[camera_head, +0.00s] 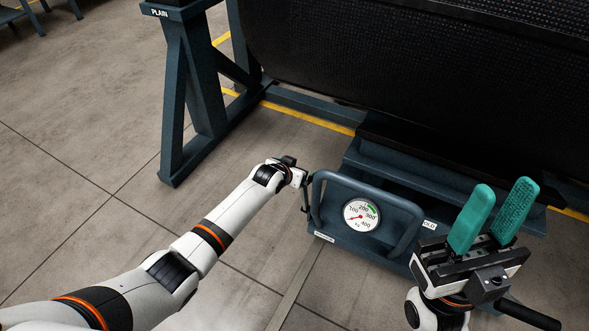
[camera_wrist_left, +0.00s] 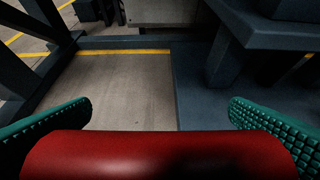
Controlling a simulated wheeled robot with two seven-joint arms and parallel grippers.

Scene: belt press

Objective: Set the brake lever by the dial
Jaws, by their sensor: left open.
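The round white dial (camera_head: 361,215) sits on a dark blue panel framed by a tubular rail. Its red needle appears to point left, below 100, away from the green band near 200 to 300. A red rounded bar (camera_wrist_left: 160,155), perhaps the lever's grip, crosses the bottom of the left wrist view. My left gripper (camera_wrist_left: 160,108) is open, with its teal fingers on either side of the bar. In the head view its fingers are hidden near the rail's left end. My right gripper (camera_head: 492,215) is open and empty, fingers up, right of the dial.
The dark blue rail (camera_head: 368,176) stands around the dial. A large black belt (camera_head: 420,75) hangs behind it on a blue frame (camera_head: 190,90) labelled PLAIN. Tiled floor on the left is open.

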